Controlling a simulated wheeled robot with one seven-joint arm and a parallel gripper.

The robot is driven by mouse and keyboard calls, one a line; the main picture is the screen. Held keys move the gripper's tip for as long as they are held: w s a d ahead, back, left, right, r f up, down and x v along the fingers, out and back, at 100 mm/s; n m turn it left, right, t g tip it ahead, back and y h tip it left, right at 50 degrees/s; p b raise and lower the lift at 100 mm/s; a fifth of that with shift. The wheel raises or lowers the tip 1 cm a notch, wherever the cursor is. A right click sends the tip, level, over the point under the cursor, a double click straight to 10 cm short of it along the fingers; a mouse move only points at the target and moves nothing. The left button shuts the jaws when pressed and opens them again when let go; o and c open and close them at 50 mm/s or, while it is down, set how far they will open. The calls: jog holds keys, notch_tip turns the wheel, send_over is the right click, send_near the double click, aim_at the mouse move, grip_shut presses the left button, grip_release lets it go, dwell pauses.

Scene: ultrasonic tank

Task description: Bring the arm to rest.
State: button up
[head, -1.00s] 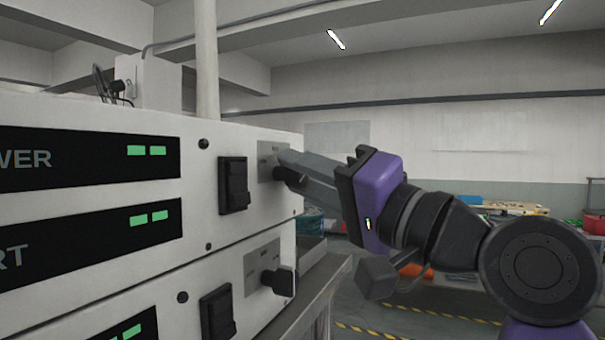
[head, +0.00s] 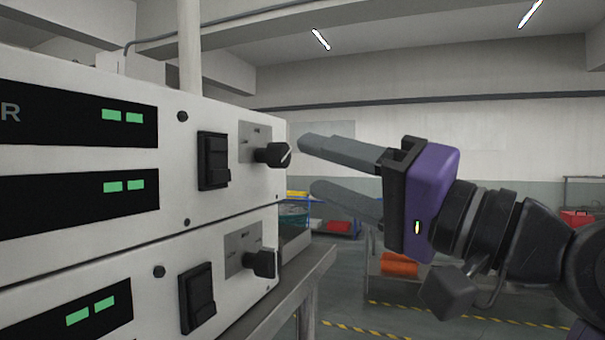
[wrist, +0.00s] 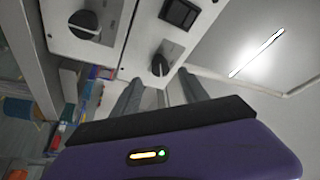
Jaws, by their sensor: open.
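My gripper (head: 312,167) is open and empty, with its two grey fingers apart. It points left at the white control panel (head: 100,215). In the head view a small gap shows between the upper fingertip and the upper black knob (head: 273,154). The lower black knob (head: 262,263) sits below it on the same panel. In the wrist view the fingers (wrist: 158,95) reach up from behind the purple gripper body toward the panel, with a knob (wrist: 160,64) beyond and between them. Another knob (wrist: 84,24) shows at the upper left.
Black rocker switches (head: 213,160) and lit green displays (head: 125,116) are on the panel. A metal bench edge (head: 312,275) runs below it. An orange item (head: 399,264) lies on a low cart behind my arm. Open floor with yellow-black tape lies beyond.

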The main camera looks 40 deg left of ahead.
jog(key=shift+d+f, duration=0.1)
jog(key=shift+d, duration=0.4)
